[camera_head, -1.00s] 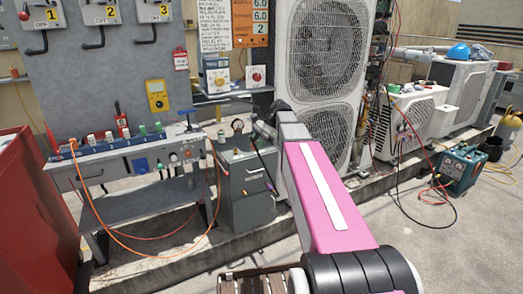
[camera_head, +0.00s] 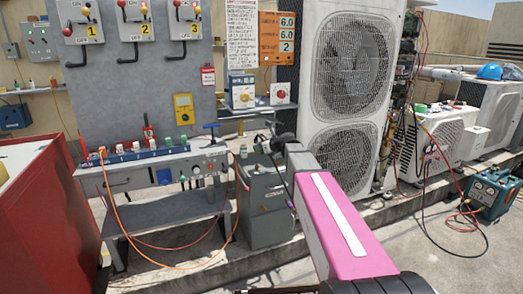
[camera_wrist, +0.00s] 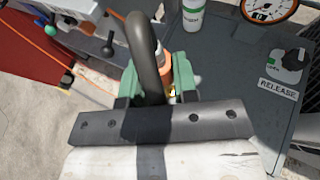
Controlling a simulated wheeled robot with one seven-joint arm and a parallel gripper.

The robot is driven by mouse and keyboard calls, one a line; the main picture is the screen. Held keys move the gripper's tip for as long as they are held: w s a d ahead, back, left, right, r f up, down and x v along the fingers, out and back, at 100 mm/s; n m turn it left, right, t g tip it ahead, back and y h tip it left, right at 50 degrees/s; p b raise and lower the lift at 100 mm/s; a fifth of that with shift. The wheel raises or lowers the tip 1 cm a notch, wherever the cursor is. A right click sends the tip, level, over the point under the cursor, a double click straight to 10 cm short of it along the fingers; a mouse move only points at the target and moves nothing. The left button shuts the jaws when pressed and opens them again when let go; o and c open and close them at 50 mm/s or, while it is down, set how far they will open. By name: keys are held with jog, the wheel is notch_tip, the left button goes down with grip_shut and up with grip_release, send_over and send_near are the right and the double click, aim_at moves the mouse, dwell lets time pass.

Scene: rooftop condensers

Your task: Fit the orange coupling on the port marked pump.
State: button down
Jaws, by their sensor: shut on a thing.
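My gripper (camera_wrist: 157,84) has green fingers and is shut on the orange coupling (camera_wrist: 166,68). A thick grey hose loops up in front of the coupling and hides much of it. The gripper is above the top of a dark grey cabinet (camera_wrist: 232,75). In the head view my gripper (camera_head: 272,146) is small, near the top of the same cabinet (camera_head: 266,212), and the coupling cannot be made out. I cannot read a pump marking in either view.
The cabinet top carries a gauge (camera_wrist: 270,6), a release knob (camera_wrist: 291,59) and a white and green cylinder (camera_wrist: 193,14). A manifold bench (camera_head: 150,165) with an orange hose (camera_head: 119,215) stands left. A red cabinet (camera_head: 45,220) is far left; a tall condenser (camera_head: 345,90) stands behind.

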jog(key=shift+f, duration=2.4)
jog(key=shift+f, duration=1.35)
dwell(0.6)
jog(key=c, duration=0.8)
grip_release()
notch_tip(320, 180, up, 8)
jog(key=shift+f, duration=0.25)
jog(key=shift+s+d, duration=0.1)
